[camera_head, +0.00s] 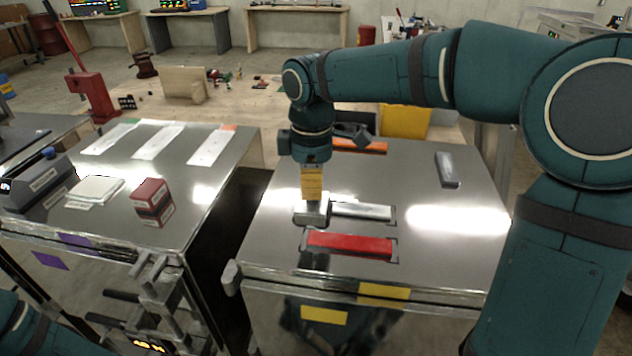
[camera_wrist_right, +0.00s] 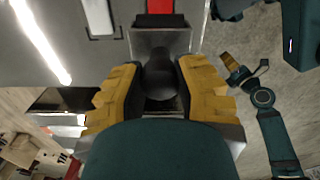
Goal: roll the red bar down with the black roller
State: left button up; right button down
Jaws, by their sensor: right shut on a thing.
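The red bar (camera_head: 350,244) lies in a slot near the front edge of the right trailer top. Its end also shows at the top of the right wrist view (camera_wrist_right: 160,6). My right gripper (camera_head: 312,198) points down, just behind and left of the bar. Its yellow fingers are shut on a rounded black part (camera_wrist_right: 160,75), which I take for the black roller, with a silver metal block (camera_wrist_right: 158,40) at it. In the head view the fingers hide most of the black part; the block (camera_head: 309,212) sits close to the trailer top.
A silver bar (camera_head: 362,212) lies behind the red bar, and an orange bar (camera_head: 360,146) farther back. A dark grey block (camera_head: 447,169) is at back right. The left trailer carries a red cube (camera_head: 152,201). A gap separates the trailers. The right trailer's right side is clear.

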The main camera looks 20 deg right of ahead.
notch_tip(320, 180, up, 2)
jog(key=shift+s+p, duration=0.1)
jog(key=shift+p, duration=0.35)
jog(key=shift+d+r, duration=0.1)
jog(key=shift+r, duration=0.25)
pick_arm(q)
jog(key=shift+d+r, duration=0.25)
jog(key=shift+r, duration=0.25)
jog(key=shift+d+r, duration=0.2)
jog(key=shift+r, duration=0.25)
